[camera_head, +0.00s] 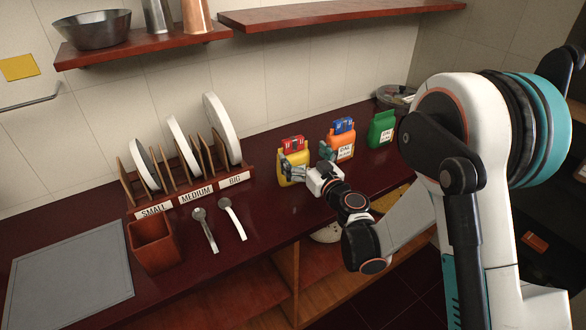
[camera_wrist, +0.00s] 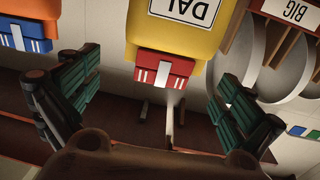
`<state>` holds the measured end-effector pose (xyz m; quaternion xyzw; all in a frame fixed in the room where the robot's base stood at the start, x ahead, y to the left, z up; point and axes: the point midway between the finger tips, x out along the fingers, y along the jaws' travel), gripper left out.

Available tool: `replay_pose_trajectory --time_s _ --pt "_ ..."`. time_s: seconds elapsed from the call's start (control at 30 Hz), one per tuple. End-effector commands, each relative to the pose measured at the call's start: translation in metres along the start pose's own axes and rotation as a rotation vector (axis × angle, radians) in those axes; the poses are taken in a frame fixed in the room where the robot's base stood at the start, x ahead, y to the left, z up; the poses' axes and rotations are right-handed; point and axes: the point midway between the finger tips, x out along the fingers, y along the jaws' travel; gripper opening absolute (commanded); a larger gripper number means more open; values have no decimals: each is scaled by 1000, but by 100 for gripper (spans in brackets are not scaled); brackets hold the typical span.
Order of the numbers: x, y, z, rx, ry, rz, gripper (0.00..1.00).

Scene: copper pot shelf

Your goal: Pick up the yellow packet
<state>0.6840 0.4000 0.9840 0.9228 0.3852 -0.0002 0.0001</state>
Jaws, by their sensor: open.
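The yellow packet (camera_head: 291,160) stands on the dark red counter with a red clip on its top. In the wrist view the packet (camera_wrist: 190,35) appears upside down, with a white label and the red clip (camera_wrist: 163,70) toward my gripper. My gripper (camera_wrist: 153,78) is open and empty. Its two green-padded fingers are spread to either side of the clip in that view. In the head view my gripper (camera_head: 305,172) is close beside the packet and hides part of its front. I cannot tell if the fingers touch it.
An orange packet (camera_head: 340,148) with a blue clip stands close to the right, and a green packet (camera_head: 381,129) further right. A plate rack (camera_head: 190,189) is to the left, with two spoons and a wooden box (camera_head: 153,243). A shelf (camera_head: 340,13) hangs above.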

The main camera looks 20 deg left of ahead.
Motion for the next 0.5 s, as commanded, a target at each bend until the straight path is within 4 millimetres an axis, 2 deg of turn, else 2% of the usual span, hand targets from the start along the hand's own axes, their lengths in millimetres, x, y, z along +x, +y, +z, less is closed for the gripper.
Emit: replay_pose_trajectory --time_s 0.33,0.5 --pt "42 -6 5 0 0 -1 100" --pt "52 -6 3 0 0 0 100"
